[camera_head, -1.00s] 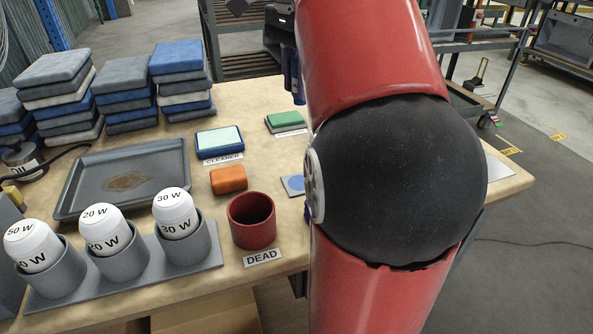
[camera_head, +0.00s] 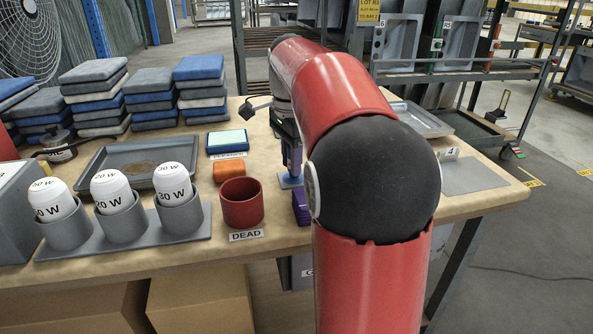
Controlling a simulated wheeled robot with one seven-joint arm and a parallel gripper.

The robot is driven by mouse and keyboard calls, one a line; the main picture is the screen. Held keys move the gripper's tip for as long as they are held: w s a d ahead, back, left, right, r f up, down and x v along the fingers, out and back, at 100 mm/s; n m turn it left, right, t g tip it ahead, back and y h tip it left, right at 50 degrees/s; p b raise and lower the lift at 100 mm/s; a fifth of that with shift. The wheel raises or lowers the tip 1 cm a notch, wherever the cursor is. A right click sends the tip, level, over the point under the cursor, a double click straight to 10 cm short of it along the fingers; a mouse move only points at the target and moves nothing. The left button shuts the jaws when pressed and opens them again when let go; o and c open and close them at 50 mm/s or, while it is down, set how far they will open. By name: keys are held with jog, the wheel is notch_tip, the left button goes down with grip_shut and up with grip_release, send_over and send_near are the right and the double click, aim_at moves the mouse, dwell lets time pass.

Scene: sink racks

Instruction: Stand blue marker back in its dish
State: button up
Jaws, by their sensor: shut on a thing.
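My gripper (camera_head: 291,158) points down over the back middle of the table, left of my red arm, which hides part of it. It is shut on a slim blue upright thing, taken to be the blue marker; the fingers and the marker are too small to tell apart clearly. Directly below is a flat blue-grey piece (camera_head: 286,183) on the table. Whether the marker's lower end touches it I cannot tell. I cannot make out the marker's dish for sure; a purple block-like thing (camera_head: 300,208) stands just in front, partly behind my arm.
Bulbs in grey cups (camera_head: 181,214), a grey tray (camera_head: 135,154) and stacked cloths (camera_head: 201,93) fill the left.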

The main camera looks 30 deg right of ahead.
jog(key=shift+f, duration=0.15)
jog(key=shift+f, duration=0.2)
jog(key=o, duration=1)
notch_tip(320, 180, up, 12)
jog(key=p, duration=0.3)
jog(key=shift+r, duration=0.25)
